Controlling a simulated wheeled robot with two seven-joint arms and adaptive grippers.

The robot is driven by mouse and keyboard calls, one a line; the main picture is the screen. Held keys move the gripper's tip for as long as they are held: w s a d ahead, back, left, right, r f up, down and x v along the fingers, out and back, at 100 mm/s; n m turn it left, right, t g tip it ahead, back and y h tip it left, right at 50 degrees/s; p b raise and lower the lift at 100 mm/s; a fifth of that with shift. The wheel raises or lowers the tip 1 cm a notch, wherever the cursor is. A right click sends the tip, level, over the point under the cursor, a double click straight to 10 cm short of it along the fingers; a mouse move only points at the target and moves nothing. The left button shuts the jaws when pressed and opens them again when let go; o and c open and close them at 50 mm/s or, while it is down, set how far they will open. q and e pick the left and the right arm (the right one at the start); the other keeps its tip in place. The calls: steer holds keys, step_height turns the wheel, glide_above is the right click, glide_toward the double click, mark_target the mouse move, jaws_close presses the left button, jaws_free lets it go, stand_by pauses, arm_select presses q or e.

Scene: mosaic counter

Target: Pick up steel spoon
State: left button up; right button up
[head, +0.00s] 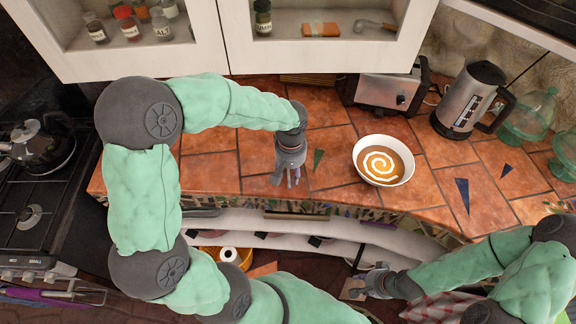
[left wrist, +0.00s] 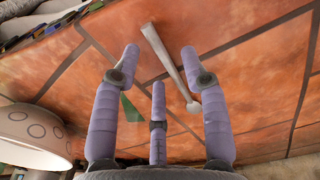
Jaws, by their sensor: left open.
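The steel spoon (left wrist: 172,62) lies on the terracotta tile counter in the left wrist view, its long handle slanting between my fingers. Its small rounded end (left wrist: 194,107) is close to the right finger. My left gripper (left wrist: 160,65) is open, with two fingers on one side and a third opposite, and nothing is held. In the head view my left gripper (head: 288,180) points down over the counter (head: 330,195); I cannot make out the spoon there. My right gripper (head: 362,284) is low by the counter's front, fingers spread and empty.
A white bowl of orange soup (head: 384,160) stands right of my left gripper. A toaster (head: 385,92) and a kettle (head: 470,98) stand at the back.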

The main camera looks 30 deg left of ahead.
arm_select(q)
steer(key=shift+f, duration=0.6)
steer(key=shift+c, duration=0.3)
jaws_close()
steer(key=shift+r, duration=0.15)
